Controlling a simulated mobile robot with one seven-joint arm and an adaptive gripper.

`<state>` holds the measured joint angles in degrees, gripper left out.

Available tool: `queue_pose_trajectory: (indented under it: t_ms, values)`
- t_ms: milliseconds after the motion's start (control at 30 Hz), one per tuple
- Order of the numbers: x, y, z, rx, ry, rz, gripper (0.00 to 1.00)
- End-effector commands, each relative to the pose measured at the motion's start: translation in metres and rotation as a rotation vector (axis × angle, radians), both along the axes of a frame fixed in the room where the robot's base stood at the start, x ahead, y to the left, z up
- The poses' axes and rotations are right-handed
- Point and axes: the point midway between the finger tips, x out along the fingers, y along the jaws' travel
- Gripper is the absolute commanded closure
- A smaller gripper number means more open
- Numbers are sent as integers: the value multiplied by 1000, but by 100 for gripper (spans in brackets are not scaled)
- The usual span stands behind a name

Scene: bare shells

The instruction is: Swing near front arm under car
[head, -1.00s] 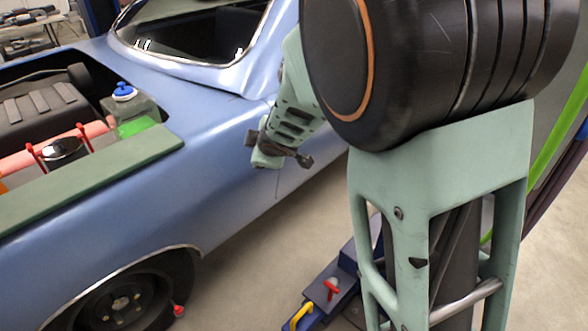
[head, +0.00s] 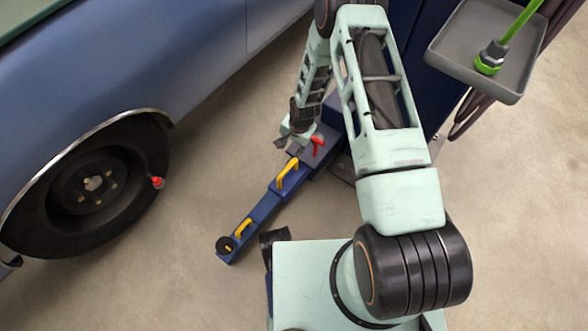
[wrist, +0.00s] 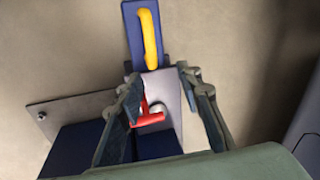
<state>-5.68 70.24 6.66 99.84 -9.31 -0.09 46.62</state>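The near front lift arm is a blue beam (head: 262,212) that runs along the floor from the lift post toward the car's wheel. It has two yellow handles: the larger one (head: 287,174) on the inner section and a smaller one (head: 243,228) near the black round pad (head: 227,244) at its tip. A red T-handle (head: 318,143) stands near its base. My gripper (head: 287,146) is above the beam, left of the red handle. In the wrist view my gripper (wrist: 160,88) is open and empty, with the red handle (wrist: 150,112) showing between its fingers and the yellow handle (wrist: 149,40) beyond.
The blue car (head: 200,50) stands at left. Its front wheel (head: 95,185) has a small red-tipped piece (head: 157,182) at its side. A grey tray (head: 490,45) holding a green-ended tool (head: 490,57) is at upper right. Bare floor (head: 190,275) lies between wheel and beam.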

Motion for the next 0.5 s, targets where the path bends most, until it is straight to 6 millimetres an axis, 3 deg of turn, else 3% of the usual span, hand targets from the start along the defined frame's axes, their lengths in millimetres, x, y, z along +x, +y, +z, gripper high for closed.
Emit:
queue_pose_trajectory:
  t_ms: [33, 200, 367, 500]
  values:
    - [-7, 1, -17, 18, 23, -50, 67]
    - [-17, 4, -36, 43, 61, -133, 67]
    - [-16, 7, -54, 44, 63, -136, 67]
    - [-13, 11, -81, 43, 62, -135, 67]
